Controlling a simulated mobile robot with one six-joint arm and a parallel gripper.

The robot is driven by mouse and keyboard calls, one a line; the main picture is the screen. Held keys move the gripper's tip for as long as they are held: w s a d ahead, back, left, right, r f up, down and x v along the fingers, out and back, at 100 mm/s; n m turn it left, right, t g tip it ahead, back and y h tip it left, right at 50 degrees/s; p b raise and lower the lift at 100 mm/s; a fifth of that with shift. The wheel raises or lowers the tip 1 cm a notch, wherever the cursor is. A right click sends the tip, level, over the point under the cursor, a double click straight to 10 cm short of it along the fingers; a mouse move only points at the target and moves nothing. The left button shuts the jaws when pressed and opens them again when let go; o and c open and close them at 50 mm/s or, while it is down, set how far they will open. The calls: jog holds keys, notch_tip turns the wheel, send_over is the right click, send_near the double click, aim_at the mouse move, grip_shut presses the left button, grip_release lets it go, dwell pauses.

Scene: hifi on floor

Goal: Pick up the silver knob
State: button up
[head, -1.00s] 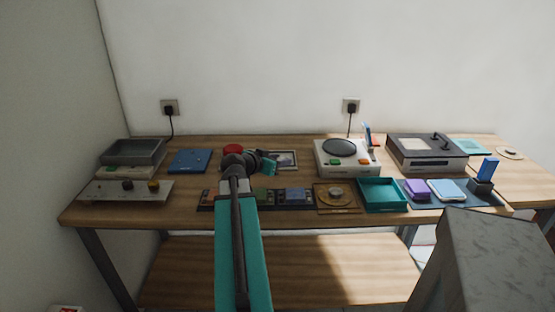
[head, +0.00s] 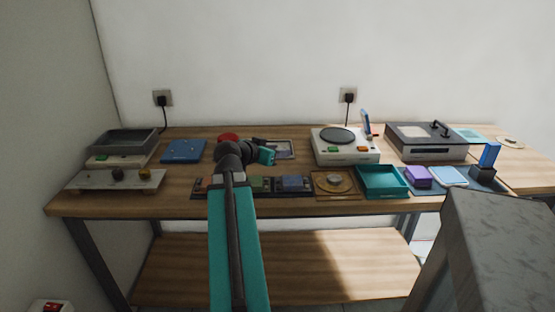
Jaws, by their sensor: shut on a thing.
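My gripper (head: 267,156), teal and dark, is over the middle of the bench, in front of a framed picture. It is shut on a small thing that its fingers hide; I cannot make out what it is. I cannot pick out a silver knob for certain. A pale round centre (head: 335,178) shows on a gold disc on a square wooden base (head: 322,195), right of the gripper. A grey panel (head: 92,180) at the left carries a dark knob (head: 118,174) and a gold knob (head: 145,174).
A row of dark modules (head: 240,195) lies below my gripper. A teal tray (head: 381,194), a white device with a black disc (head: 345,158) and a grey box (head: 425,153) stand to the right. A blue plate (head: 184,151) and a red disc (head: 229,137) lie to the left.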

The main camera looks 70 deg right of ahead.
jog(key=shift+s+a+f+b, duration=0.25)
jog(key=shift+a+b, duration=0.35)
jog(key=shift+b, duration=2.15)
jog(key=shift+s+a+r+b, duration=0.2)
jog(key=shift+a+r+b, duration=0.1)
jog(key=shift+b, duration=0.5)
jog(key=shift+w+p, duration=0.1)
jog(key=shift+p, duration=0.2)
